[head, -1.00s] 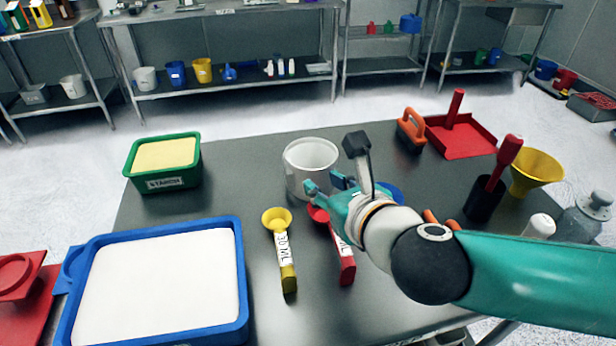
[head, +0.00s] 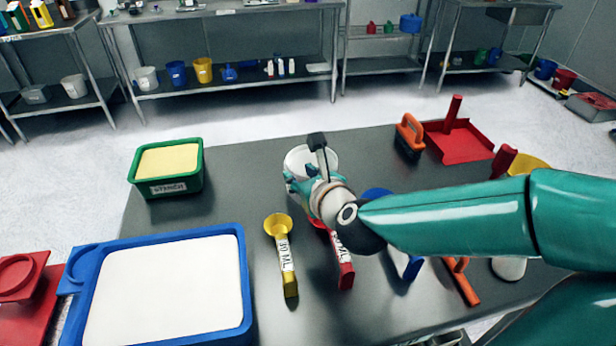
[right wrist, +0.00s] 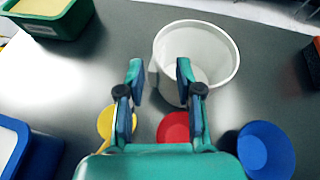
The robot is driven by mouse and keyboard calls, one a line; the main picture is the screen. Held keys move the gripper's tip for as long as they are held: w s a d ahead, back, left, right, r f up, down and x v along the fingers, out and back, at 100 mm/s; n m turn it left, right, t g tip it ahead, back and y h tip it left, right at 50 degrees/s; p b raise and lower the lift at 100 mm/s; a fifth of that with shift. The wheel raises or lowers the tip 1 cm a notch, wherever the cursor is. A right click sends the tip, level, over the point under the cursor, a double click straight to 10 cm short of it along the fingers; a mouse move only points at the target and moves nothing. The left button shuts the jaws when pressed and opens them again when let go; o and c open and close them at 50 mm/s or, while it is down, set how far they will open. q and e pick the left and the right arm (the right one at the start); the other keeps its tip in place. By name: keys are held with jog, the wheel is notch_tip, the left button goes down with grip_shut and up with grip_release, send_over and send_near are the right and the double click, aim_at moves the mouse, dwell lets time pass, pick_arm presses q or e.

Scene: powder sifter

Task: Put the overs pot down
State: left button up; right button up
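The white pot (head: 297,158), which I take as the overs pot, stands upright on the dark table (head: 240,180), partly hidden behind my right gripper (head: 300,181). In the right wrist view, the pot (right wrist: 217,62) looks empty. There my right gripper (right wrist: 161,70) is open, with its two fingers apart. The right finger overlaps the pot's near left wall and the left finger is outside it. I cannot tell whether either finger touches the pot. My left gripper is not in view.
A yellow scoop (head: 287,262), a red scoop (head: 344,268) and a blue scoop (right wrist: 266,148) lie near the pot. A green starch tub (head: 170,186) and a blue tray (head: 246,290) of white powder are left. A brush (head: 410,133) and red dustpan (head: 460,147) are right.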

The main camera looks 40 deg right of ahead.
aim_at(289, 167)
jog(key=shift+r+x, duration=0.2)
jog(key=shift+x, duration=2.55)
jog(key=shift+w+a, duration=0.1)
jog(key=shift+a, duration=0.1)
grip_shut()
